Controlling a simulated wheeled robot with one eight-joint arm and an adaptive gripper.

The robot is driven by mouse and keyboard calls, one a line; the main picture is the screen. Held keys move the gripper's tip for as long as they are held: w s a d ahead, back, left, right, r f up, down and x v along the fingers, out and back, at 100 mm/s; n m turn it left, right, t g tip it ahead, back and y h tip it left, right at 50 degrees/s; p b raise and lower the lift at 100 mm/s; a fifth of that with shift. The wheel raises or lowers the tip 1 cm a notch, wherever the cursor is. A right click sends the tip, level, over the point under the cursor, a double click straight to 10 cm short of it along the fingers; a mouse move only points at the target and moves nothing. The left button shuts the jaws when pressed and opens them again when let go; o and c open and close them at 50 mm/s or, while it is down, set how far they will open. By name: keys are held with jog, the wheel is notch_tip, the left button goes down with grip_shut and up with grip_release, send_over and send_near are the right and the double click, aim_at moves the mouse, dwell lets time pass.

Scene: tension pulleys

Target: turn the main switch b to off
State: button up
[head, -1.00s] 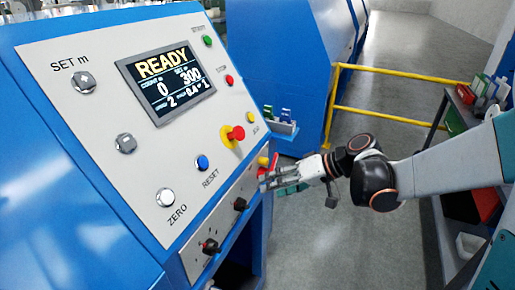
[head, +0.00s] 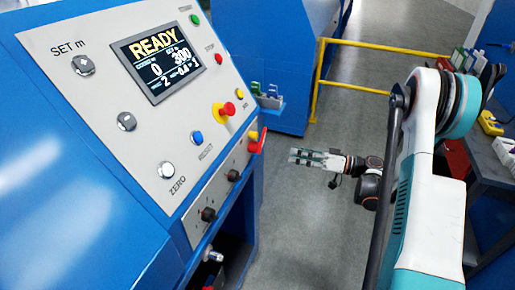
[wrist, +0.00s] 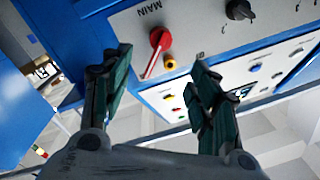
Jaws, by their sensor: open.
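The main switch, a red rotary knob with a long handle (wrist: 159,42), is on the grey panel beside the word MAIN in the wrist view. Its handle points down and slightly left there. In the head view the red switch (head: 258,142) is at the right edge of the lower panel. My gripper (head: 295,156) is open and empty, to the right of the switch and apart from it. In the wrist view my gripper's two dark green fingers (wrist: 161,61) stand either side of the switch in the picture, without visible contact.
Black knobs (head: 208,214) are on the same lower panel. The red stop button (head: 228,108) is above. A yellow rail (head: 318,80) stands behind, and a cluttered shelf is at right. Floor is clear below my gripper.

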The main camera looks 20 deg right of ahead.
aim_at(260, 149)
jog(key=b+x, duration=0.3)
jog(key=x, duration=1)
jog(key=shift+w+a, duration=0.2)
jog(key=shift+a, duration=0.1)
grip_shut()
